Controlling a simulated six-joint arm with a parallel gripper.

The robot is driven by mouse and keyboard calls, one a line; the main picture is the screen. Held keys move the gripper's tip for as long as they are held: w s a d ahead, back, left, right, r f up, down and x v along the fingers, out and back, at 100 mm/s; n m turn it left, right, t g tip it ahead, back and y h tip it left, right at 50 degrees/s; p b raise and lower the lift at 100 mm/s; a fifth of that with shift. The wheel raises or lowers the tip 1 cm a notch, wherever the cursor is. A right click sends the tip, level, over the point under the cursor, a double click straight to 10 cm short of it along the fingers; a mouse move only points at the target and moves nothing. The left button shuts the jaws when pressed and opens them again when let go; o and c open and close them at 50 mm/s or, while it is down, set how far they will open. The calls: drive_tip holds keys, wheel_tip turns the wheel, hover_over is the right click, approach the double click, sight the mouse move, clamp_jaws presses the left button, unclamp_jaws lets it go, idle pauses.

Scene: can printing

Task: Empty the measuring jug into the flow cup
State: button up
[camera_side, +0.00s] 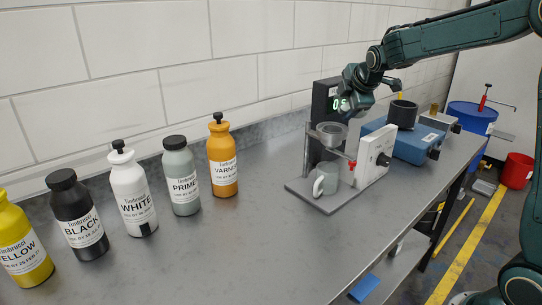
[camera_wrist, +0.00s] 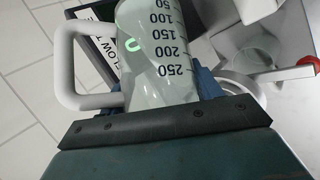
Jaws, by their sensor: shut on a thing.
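The measuring jug (camera_wrist: 150,55) is clear to whitish with black volume marks and a pale handle (camera_wrist: 70,65). It fills the upper middle of the wrist view. My gripper (camera_wrist: 160,97) is shut on it, a finger at each side. How much it holds is unclear. In the side view my gripper (camera_side: 355,98) is above and right of the flow cup (camera_side: 331,131), in front of a dark display unit; the jug is hard to make out there. The flow cup is a grey metal cup held on a stand, with a pale handled cup (camera_side: 325,182) below it.
A white instrument box with a red lever (camera_side: 375,152) stands right of the flow cup. Blue equipment (camera_side: 405,142) sits farther right. Several labelled bottles, such as the varnish bottle (camera_side: 222,160), stand at left. The bench between is clear.

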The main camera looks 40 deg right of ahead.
sight(341, 102)
drive_tip(key=shift+f, duration=0.15)
drive_tip(key=shift+a+r+n+h, duration=0.3)
drive_tip(key=shift+n+h, duration=0.1)
drive_tip(key=shift+h, duration=0.5)
drive_tip(key=shift+a+r+t, duration=0.15)
drive_tip(key=shift+r+t, duration=0.05)
drive_tip(key=shift+t, duration=0.1)
drive_tip(key=shift+s+a+r+n+h+p, duration=0.1)
drive_tip(key=shift+a+r+n+h+p, duration=0.25)
drive_tip(key=shift+a+r+h, duration=0.45)
drive_tip(key=shift+f, duration=0.1)
drive_tip(key=shift+a+f+h, duration=0.1)
drive_tip(key=shift+f+h, duration=0.15)
drive_tip(key=shift+h, duration=0.15)
drive_tip(key=shift+d+r+y, duration=0.3)
drive_tip(key=shift+r+y, duration=0.2)
drive_tip(key=shift+d+f+y, duration=0.6)
drive_tip(key=shift+d+f, duration=0.3)
drive_tip(key=shift+f, duration=0.2)
drive_tip(key=shift+a, duration=0.1)
